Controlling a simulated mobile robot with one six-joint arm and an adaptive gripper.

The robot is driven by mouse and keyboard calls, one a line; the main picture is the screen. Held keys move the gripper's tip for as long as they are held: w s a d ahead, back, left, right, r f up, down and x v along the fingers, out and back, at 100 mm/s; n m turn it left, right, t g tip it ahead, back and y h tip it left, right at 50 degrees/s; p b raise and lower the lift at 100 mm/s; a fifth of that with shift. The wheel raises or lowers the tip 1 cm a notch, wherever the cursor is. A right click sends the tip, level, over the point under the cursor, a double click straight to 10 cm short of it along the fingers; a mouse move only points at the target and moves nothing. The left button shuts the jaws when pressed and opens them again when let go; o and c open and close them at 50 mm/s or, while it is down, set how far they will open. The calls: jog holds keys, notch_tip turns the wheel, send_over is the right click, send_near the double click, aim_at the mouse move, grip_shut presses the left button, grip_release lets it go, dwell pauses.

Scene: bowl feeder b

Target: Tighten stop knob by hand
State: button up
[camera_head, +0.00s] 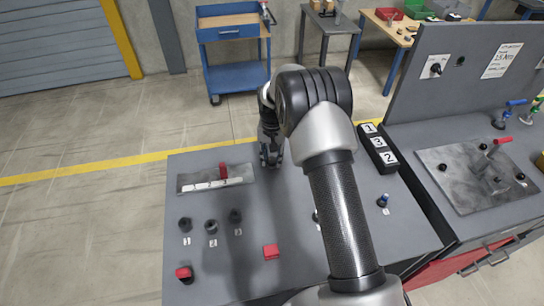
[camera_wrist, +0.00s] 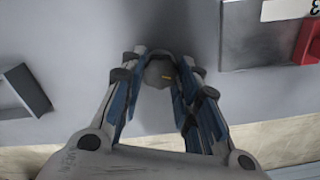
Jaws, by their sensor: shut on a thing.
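The stop knob (camera_wrist: 158,72) is a round dark grey knob with a small orange mark on its face. In the wrist view it sits between the fingertips of my gripper (camera_wrist: 161,70), which is shut on it. The two fingers touch it from left and right, just above the grey bench top. In the head view my gripper (camera_head: 270,157) points down at the back of the bench (camera_head: 300,235), right of the plate with the red handle. The knob cannot be made out there.
A metal plate (camera_head: 195,178) with a red handle (camera_head: 223,170) lies to the left. A numbered dark block (camera_head: 377,148) stands to the right.

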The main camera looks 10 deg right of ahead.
aim_at(272, 159)
jog(key=o, duration=1.1)
jog(key=shift+c, duration=0.2)
jog(key=shift+r, duration=0.1)
notch_tip(272, 159, up, 12)
